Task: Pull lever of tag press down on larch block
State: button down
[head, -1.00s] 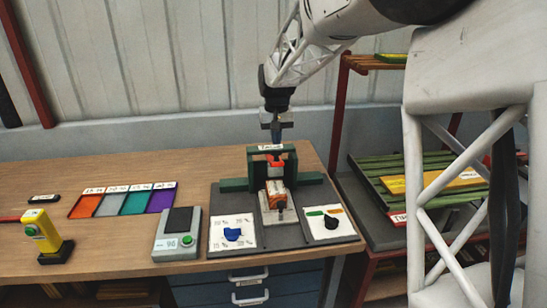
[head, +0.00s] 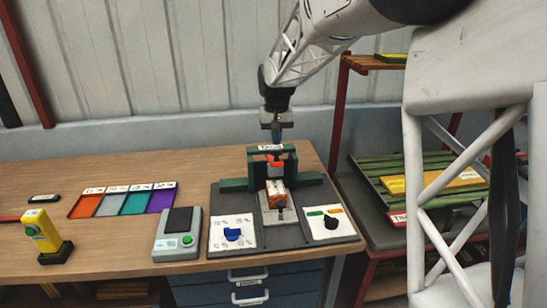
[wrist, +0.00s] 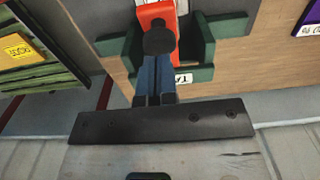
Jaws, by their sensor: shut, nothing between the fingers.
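The tag press (head: 237,185) has a dark green frame with a white label on top and stands on a grey plate at the table's right. Its red-orange lever (head: 274,162) shows between the green posts, and in the wrist view as a red arm (wrist: 158,14) with a round black knob (wrist: 160,40). The larch block (head: 277,196), orange-brown with a pale top, sits on the press's light bed in front of the lever. My gripper (head: 276,139) is shut and empty, pointing down just behind the press top. Its blue fingers (wrist: 157,62) overlap the knob; contact is unclear.
White dial panels with a blue knob (head: 232,235) and a black knob (head: 331,222) flank the press bed. A grey device (head: 177,235), a coloured tray (head: 122,201) and a yellow post (head: 41,231) stand left. A rack (head: 420,185) stands right of the table.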

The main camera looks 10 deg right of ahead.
aim_at(276, 156)
jog(key=shift+f, duration=0.2)
jog(key=shift+f, duration=3.25)
jog(key=shift+r, duration=4.55)
jog(key=shift+s+d+r, duration=0.1)
jog(key=shift+s+r, duration=0.15)
jog(key=shift+s, duration=0.2)
jog(key=s+d+f+t, duration=0.1)
jog(key=s+d, duration=0.1)
jog(key=s, duration=2)
jog(key=s+d+f+t, duration=0.1)
jog(key=s+d, duration=0.2)
jog(key=s, duration=1.9)
jog(key=shift+t, duration=0.3)
